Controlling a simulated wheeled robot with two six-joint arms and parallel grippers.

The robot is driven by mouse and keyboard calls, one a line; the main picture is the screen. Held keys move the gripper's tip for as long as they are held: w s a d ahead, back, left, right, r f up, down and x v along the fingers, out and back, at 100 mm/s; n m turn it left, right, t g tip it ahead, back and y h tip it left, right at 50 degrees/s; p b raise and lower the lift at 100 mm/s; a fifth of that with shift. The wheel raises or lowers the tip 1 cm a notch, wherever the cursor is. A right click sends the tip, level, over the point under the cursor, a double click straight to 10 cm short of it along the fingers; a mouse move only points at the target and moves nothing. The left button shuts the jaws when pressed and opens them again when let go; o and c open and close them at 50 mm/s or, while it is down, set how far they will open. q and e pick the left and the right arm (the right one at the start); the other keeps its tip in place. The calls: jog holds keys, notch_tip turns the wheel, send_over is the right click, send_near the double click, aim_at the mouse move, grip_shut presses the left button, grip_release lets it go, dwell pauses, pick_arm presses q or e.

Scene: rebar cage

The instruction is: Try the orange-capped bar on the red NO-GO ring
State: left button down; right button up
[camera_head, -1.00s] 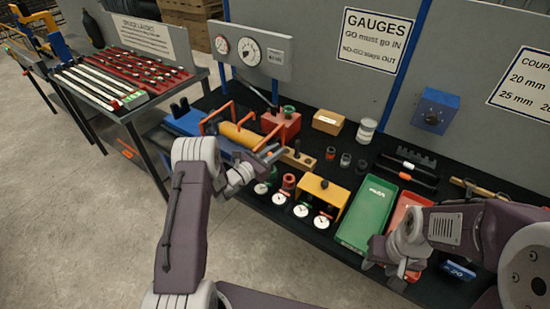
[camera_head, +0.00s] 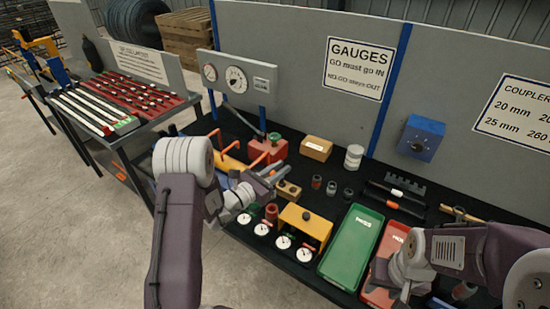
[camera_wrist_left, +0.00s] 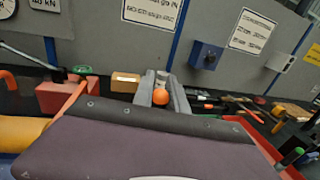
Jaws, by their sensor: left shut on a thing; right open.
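My left gripper (camera_head: 275,174) is shut on the orange-capped bar, above the bench beside a tan block with holes. In the left wrist view the bar's round orange cap (camera_wrist_left: 161,97) shows between the two grey fingers; the rest of the bar is hidden. A small red ring-like piece (camera_head: 271,212), perhaps the NO-GO ring, stands behind the white dials, below and apart from the left gripper. Its opening is too small to make out. My right gripper (camera_head: 403,290) is open over the red tray (camera_head: 381,272), its fingers partly hidden.
A yellow gauge block (camera_head: 306,222) and white dials (camera_head: 283,242) stand near the bench's front. A green tray (camera_head: 350,243) lies right of them. Tan block (camera_head: 288,191), small dark cylinders and a red box (camera_head: 266,151) crowd the middle. The gauge board (camera_head: 300,105) rises behind.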

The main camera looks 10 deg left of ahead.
pick_arm(q)
jog(key=f+b, duration=0.1)
jog(key=b, duration=0.1)
jog(key=f+b, duration=0.4)
jog(key=shift+s+a+b, duration=0.2)
jog(key=shift+s+b, duration=0.05)
jog(key=shift+b, duration=0.1)
pick_arm(e)
jog(key=f, duration=0.5)
jog(key=shift+s+a+f, duration=0.25)
jog(key=shift+a+f, duration=0.05)
jog(key=shift+f, duration=0.05)
pick_arm(q)
jog(key=shift+a, duration=0.1)
pick_arm(e)
jog(key=shift+f, duration=0.2)
